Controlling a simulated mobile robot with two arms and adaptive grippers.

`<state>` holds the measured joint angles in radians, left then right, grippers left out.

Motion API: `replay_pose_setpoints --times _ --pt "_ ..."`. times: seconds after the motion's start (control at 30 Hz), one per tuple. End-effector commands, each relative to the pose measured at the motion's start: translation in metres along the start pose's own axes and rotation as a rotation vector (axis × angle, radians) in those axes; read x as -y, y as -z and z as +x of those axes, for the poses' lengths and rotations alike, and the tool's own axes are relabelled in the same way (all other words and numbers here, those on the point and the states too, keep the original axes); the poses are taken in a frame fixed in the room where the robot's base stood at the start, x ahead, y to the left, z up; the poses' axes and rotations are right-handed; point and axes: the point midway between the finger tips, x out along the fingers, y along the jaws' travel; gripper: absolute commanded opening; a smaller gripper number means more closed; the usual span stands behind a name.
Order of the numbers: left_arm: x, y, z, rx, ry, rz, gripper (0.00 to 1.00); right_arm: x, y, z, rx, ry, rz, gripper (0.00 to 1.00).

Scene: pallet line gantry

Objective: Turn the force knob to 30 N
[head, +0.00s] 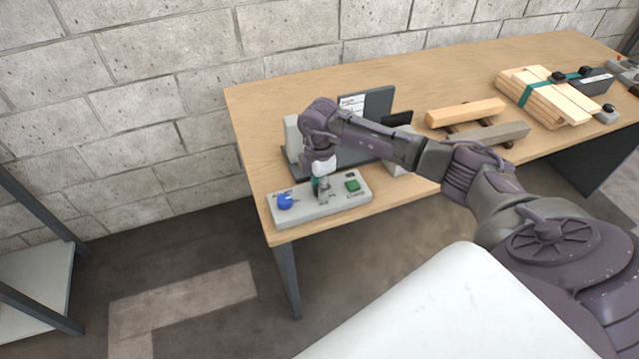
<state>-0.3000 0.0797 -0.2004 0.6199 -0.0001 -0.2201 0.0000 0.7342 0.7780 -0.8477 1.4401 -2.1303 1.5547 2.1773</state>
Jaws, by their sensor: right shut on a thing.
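A light grey control box (355,204) lies at the near left corner of the wooden table. It has a blue knob (285,201) at its left end and a green button (352,186) at its right end. My right gripper (323,198) reaches down onto the middle of the box, between them. It is shut on the force knob there, which its fingers mostly hide. The labels and the setting are too small to read. My left gripper is not in view.
Behind the box stand a dark panel (379,103) and grey equipment. Wooden blocks (465,112) and a strapped stack of boards (545,95) lie farther right on the table (290,88). A shelf (35,285) stands at the left, with clear floor between.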

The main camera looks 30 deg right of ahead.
Motion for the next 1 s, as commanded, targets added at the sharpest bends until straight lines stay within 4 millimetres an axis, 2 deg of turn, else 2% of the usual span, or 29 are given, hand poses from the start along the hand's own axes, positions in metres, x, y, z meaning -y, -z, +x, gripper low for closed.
replay_pose_setpoints --times 0.5,0.53,0.63,0.67,1.0 --pt "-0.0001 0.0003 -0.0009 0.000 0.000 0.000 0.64 -0.0017 -0.0010 -0.0017 0.001 -0.005 0.019 0.00" --pt "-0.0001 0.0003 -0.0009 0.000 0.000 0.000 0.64 -0.0017 -0.0010 -0.0017 0.001 -0.005 0.019 0.37" --pt "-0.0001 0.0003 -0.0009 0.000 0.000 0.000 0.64 -0.0014 -0.0009 -0.0014 0.001 -0.004 0.018 0.54" --pt "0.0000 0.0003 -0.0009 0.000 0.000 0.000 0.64 -0.0013 -0.0008 -0.0013 0.001 -0.004 0.018 0.58" --pt "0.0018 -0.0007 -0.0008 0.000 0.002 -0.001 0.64 -0.0008 -0.0003 -0.0035 0.000 -0.002 0.017 0.58"
